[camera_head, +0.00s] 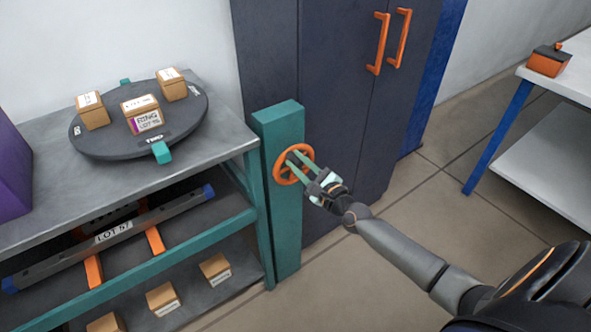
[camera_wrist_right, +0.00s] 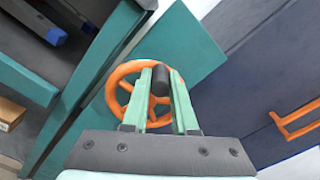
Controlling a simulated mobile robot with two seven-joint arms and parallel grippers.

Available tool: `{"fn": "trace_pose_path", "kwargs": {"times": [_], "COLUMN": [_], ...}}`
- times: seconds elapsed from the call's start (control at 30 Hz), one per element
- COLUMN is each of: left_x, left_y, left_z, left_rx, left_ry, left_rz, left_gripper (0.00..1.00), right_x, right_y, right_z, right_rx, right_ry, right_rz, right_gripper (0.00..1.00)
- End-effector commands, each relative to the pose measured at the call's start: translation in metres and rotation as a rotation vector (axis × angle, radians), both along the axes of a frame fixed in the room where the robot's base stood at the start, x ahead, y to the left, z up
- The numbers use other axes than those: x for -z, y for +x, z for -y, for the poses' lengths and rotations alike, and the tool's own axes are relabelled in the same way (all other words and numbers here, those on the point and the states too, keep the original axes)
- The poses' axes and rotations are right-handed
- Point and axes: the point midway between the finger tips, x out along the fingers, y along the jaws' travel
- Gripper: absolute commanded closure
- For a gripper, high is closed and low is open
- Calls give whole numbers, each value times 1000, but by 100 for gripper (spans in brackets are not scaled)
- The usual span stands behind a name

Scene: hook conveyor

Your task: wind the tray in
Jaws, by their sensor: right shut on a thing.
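An orange handwheel (camera_head: 279,172) with spokes is mounted on a teal post (camera_head: 288,232) at the right end of the shelf unit. My right gripper (camera_head: 293,160) reaches it from the right and is shut on the wheel's dark knob; the knob (camera_wrist_right: 161,80) shows between the two green fingers (camera_wrist_right: 160,95) in the right wrist view, with the orange wheel (camera_wrist_right: 118,78) behind them. A dark round tray (camera_head: 100,143) with teal tabs lies on the shelf top and bears three small boxes, one labelled RING LOT 76 (camera_head: 142,113). My left gripper is not in view.
A grey bar labelled LOT 57 (camera_head: 115,234) lies on the middle shelf with orange supports. Small boxes (camera_head: 163,298) stand on the bottom shelf. A dark cabinet with orange handles (camera_head: 378,44) stands behind the post. A white table (camera_head: 570,85) bears an orange box (camera_head: 548,62). Floor between is clear.

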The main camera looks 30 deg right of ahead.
Motion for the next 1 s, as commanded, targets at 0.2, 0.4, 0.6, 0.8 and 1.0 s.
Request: {"fn": "trace_pose_path", "kwargs": {"times": [0.2, 0.4, 0.6, 0.8, 1.0], "left_x": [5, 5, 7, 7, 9], "left_y": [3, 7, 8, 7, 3], "left_z": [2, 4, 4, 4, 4], "left_rx": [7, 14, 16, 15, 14], "left_ry": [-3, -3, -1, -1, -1], "left_rz": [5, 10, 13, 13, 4], "left_gripper": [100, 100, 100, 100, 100], "right_x": [-1, -2, -3, -3, -3], "right_y": [0, 1, 1, 1, 1], "right_z": [6, 11, 13, 14, 14], "right_rx": [1, 1, 2, 2, 3], "right_ry": [151, 239, 282, 293, 291], "right_rz": [-12, -19, -23, -24, -23], "right_gripper": [100, 100, 100, 100, 100]}}
